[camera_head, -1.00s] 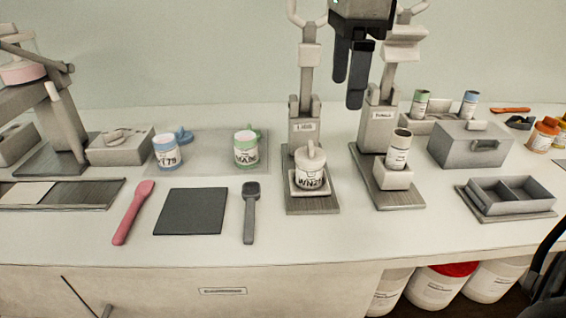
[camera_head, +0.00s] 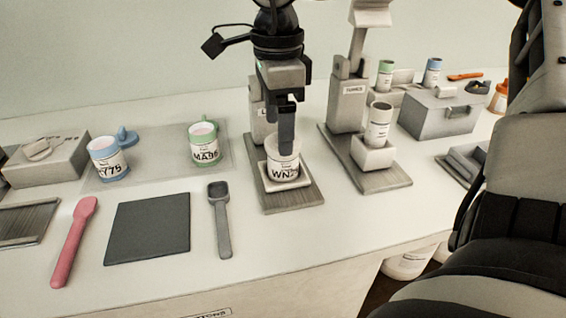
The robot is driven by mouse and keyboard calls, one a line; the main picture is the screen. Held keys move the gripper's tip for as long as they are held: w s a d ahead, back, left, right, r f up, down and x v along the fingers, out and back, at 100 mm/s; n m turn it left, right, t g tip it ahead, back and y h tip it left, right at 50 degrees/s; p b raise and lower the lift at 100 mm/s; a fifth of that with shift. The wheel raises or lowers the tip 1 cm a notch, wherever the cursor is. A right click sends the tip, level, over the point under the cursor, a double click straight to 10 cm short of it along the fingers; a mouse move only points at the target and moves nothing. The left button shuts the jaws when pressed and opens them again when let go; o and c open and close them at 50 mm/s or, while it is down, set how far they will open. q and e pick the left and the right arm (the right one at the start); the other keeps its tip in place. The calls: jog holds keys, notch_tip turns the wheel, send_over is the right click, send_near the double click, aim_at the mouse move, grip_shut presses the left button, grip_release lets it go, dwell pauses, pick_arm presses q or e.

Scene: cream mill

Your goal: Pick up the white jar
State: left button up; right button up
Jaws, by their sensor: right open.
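The white jar (camera_head: 284,170), its label reading "WN…", stands upright on a small pale holder on the wooden base of a press in the middle of the counter. My right gripper (camera_head: 286,145) points down right over the jar. Its dark fingers overlap the jar's top in this view, and I cannot tell whether they touch it. The gripper is open and holds nothing visible. It hides the jar's lid and part of the press behind. My left gripper is not in view.
A second press with a white-labelled tube (camera_head: 378,126) stands just right. A green-trimmed jar (camera_head: 205,146) and a blue-trimmed jar (camera_head: 108,160) stand left. A dark mat (camera_head: 147,228), grey spoon (camera_head: 220,215) and pink spatula (camera_head: 74,243) lie in front.

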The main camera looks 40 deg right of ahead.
jog(key=f, duration=0.5)
jog(key=shift+s+d, duration=0.25)
jog(key=shift+s, duration=0.05)
jog(key=c, duration=0.8)
jog(key=shift+o, duration=0.2)
jog(key=shift+r, duration=0.1)
jog(key=shift+w+r, duration=0.1)
jog(key=shift+r, duration=0.6)
jog(key=s+d+r+b, duration=0.2)
jog(key=s+d+r, duration=0.4)
jog(key=s+r, duration=0.5)
jog(key=shift+s+d+r, duration=0.15)
jog(key=shift+s+d, duration=0.05)
jog(key=shift+s, duration=0.6)
